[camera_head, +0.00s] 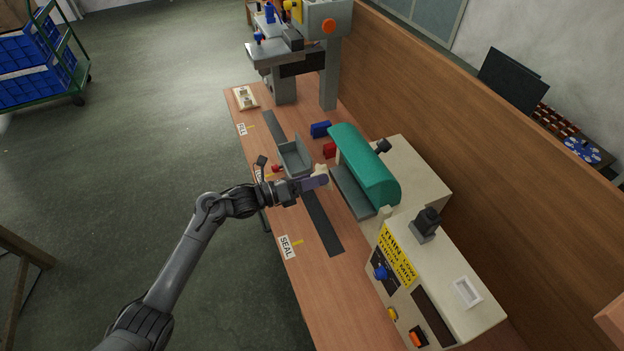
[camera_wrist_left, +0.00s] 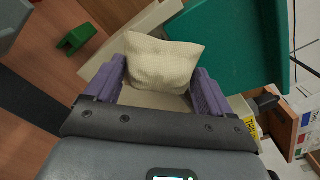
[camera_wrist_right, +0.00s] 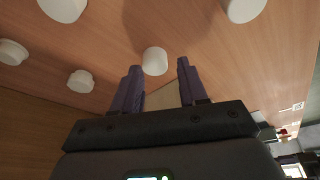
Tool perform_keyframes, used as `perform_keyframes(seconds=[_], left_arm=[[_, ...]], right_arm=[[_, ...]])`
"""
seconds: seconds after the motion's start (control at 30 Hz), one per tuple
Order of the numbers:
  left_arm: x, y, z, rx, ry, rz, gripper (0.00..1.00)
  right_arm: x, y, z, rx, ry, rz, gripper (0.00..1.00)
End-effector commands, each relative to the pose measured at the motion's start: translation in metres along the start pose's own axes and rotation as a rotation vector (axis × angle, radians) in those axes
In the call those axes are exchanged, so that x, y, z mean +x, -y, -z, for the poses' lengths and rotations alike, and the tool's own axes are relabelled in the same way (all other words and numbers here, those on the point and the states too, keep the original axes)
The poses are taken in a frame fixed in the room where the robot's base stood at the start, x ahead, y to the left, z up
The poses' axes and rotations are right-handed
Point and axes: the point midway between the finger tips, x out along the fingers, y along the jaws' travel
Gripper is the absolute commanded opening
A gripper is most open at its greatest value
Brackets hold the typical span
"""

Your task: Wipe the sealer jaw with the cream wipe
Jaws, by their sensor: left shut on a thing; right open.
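My left gripper (camera_head: 316,183) is shut on the cream wipe (camera_head: 322,171). In the left wrist view the cream wipe (camera_wrist_left: 165,62) is a puffy, textured pad between the purple fingers. The sealer has a rounded teal cover (camera_head: 362,160) with a grey plate (camera_head: 352,190) along its near side. The wipe is just left of that plate in the head view; I cannot tell whether they touch. The teal cover (camera_wrist_left: 235,45) shows beside the wipe in the left wrist view. The jaw under the cover is mostly hidden. My right gripper (camera_wrist_right: 160,82) is open and empty.
A grey tray (camera_head: 294,157) stands beside the left gripper. Blue (camera_head: 320,129) and red (camera_head: 329,150) blocks lie behind it. The printer (camera_head: 300,60) stands at the far end and a control box (camera_head: 440,280) at the near right. White round pieces (camera_wrist_right: 80,81) surround the right gripper.

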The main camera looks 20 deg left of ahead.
Motion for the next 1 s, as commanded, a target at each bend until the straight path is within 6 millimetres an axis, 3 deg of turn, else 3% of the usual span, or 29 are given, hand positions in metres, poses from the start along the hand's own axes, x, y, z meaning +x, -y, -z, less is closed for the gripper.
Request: perform_keyframes(seconds=[0.77,1.0], left_arm=[[0.016,-0.001,0.001,0.000,0.000,0.000,0.59],[0.015,0.004,0.003,0.000,-0.001,0.000,0.59]], right_arm=[[0.012,0.000,-0.004,-0.001,0.000,-0.001,0.43],[0.008,0.001,-0.002,0.003,-0.001,0.002,0.43]])
